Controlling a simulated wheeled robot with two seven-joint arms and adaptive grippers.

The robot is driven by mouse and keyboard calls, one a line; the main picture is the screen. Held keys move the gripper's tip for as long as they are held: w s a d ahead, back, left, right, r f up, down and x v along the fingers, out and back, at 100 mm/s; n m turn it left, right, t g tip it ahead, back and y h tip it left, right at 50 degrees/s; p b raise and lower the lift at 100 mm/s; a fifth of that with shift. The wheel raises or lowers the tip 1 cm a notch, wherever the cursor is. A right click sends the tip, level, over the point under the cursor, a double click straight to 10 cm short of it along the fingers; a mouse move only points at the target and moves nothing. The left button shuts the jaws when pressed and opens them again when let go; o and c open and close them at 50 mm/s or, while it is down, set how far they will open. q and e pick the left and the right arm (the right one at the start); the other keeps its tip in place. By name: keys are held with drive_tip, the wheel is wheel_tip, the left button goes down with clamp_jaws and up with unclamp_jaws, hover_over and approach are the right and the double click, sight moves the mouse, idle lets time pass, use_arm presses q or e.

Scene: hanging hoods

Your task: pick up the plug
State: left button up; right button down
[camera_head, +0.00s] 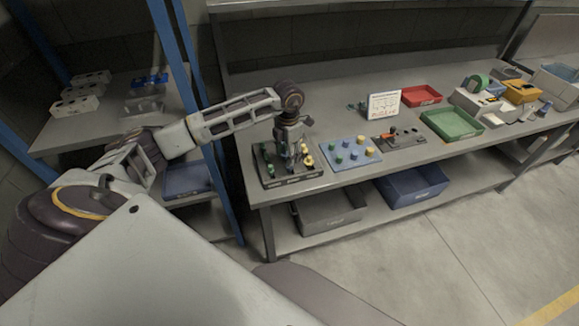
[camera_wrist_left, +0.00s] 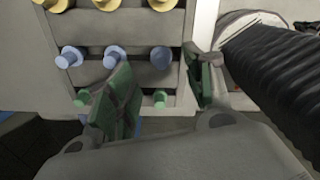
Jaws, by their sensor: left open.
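My left gripper (camera_head: 287,142) hangs over a dark rack (camera_head: 272,180) at the near left end of the workbench. In the left wrist view its two green-padded fingers (camera_wrist_left: 160,88) are apart. Several plugs stand in rows there: yellow plugs (camera_wrist_left: 108,4) at the top edge, blue plugs (camera_wrist_left: 72,57) in the middle and green plugs (camera_wrist_left: 160,98) lowest. One blue plug (camera_wrist_left: 161,57) and one green plug show between the fingers in this view; I cannot tell their depth. The left finger partly hides other plugs. My right gripper is not in view.
A blue board (camera_head: 342,168) with green and yellow pieces lies right of the rack. Beyond are a dark tray (camera_head: 410,145), a white sign (camera_head: 384,104), a green bin (camera_head: 451,128) and a red bin (camera_head: 421,95). A blue-posted shelf (camera_head: 100,122) stands left.

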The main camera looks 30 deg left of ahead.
use_arm(q)
drive_tip(key=shift+d+f+p, duration=0.15)
drive_tip(key=shift+f+p, duration=0.45)
drive_tip(key=shift+f, duration=1.7)
drive_tip(key=shift+w, duration=0.1)
drive_tip(key=shift+c, duration=0.4)
drive_tip(key=c, duration=0.8)
